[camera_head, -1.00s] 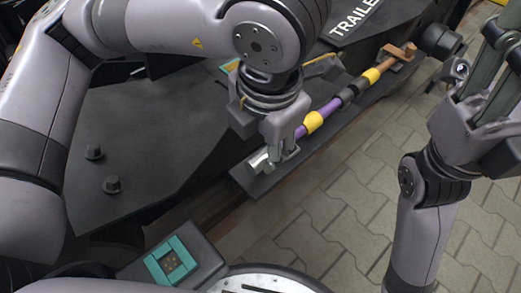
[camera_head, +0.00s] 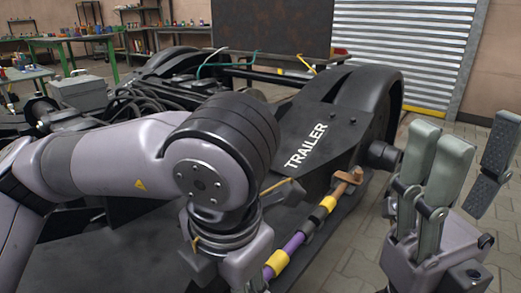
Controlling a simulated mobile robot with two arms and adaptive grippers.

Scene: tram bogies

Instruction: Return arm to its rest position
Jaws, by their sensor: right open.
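My right gripper (camera_head: 473,132) is raised at the right side of the head view, its fingers spread and empty. My left arm comes in from the left, and its wrist and the top of the left gripper (camera_head: 246,266) show at the bottom. The left fingers are cut off by the lower edge, so their state is hidden. A rod with purple, yellow and black bands (camera_head: 291,245) and a brown end piece lies along the bogie's side, just right of the left gripper. Its lower end is out of view.
The black bogie (camera_head: 268,120) marked TRAILER fills the middle. A dark panel (camera_head: 270,28) and a roller shutter (camera_head: 405,50) stand behind it. Green-framed tables (camera_head: 75,38) are at the back left. Paved floor (camera_head: 345,260) is free between the bogie and my right gripper.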

